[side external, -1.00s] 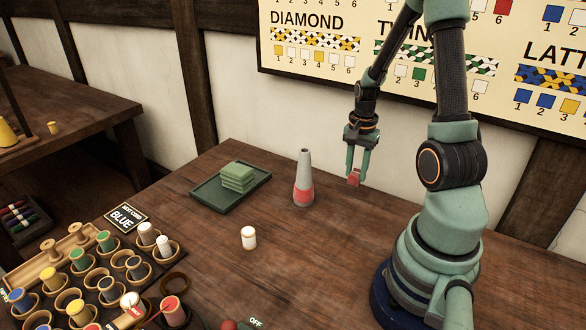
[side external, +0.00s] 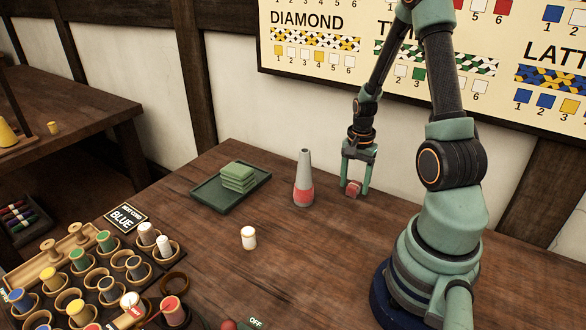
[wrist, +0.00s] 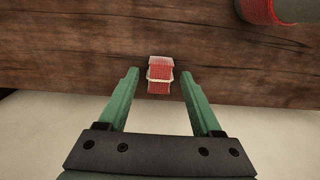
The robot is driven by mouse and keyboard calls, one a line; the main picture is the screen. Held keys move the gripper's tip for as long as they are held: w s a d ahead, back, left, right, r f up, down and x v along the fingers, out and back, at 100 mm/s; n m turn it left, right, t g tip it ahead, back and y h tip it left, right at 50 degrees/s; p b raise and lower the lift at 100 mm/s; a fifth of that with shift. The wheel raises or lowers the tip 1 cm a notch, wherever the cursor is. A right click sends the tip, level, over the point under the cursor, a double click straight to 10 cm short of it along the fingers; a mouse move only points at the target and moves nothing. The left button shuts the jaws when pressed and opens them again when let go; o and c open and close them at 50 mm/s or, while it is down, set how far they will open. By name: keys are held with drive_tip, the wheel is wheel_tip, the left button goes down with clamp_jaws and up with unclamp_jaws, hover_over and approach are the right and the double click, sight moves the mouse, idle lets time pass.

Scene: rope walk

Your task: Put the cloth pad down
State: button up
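The cloth pad (side external: 353,189) is a small red folded block with a pale band. It rests on the wooden table near the back edge, right of the grey and red cone. My gripper (side external: 356,191) is low over it, with one finger on each side. In the wrist view the pad (wrist: 159,77) lies between the fingertips of my gripper (wrist: 160,73). A gap shows on both sides, so the fingers are open and not holding it.
The grey and red cone (side external: 303,180) stands close to the left of my gripper. A green tray (side external: 207,203) with stacked green pads (side external: 237,178) lies further left. A white and gold spool (side external: 248,237) stands nearer the front.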

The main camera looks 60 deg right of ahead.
sight(354, 184)
wheel_tip(354, 184, up, 12)
drive_tip(key=w+a+r+n+t, duration=0.1)
drive_tip(key=a+r+n+t, duration=0.1)
drive_tip(key=a+r+n, duration=0.2)
drive_tip(key=w+a+r+n+t, duration=0.1)
drive_tip(key=a+r+n, duration=0.3)
drive_tip(key=a+n, duration=0.4)
drive_tip(key=w+a+r+n+t, duration=0.2)
drive_tip(key=a+r+n, duration=0.2)
drive_tip(key=a, duration=0.8)
drive_tip(key=shift+w+a+n+t, duration=0.25)
drive_tip(key=shift+n+t, duration=0.05)
drive_tip(key=shift+n, duration=0.7)
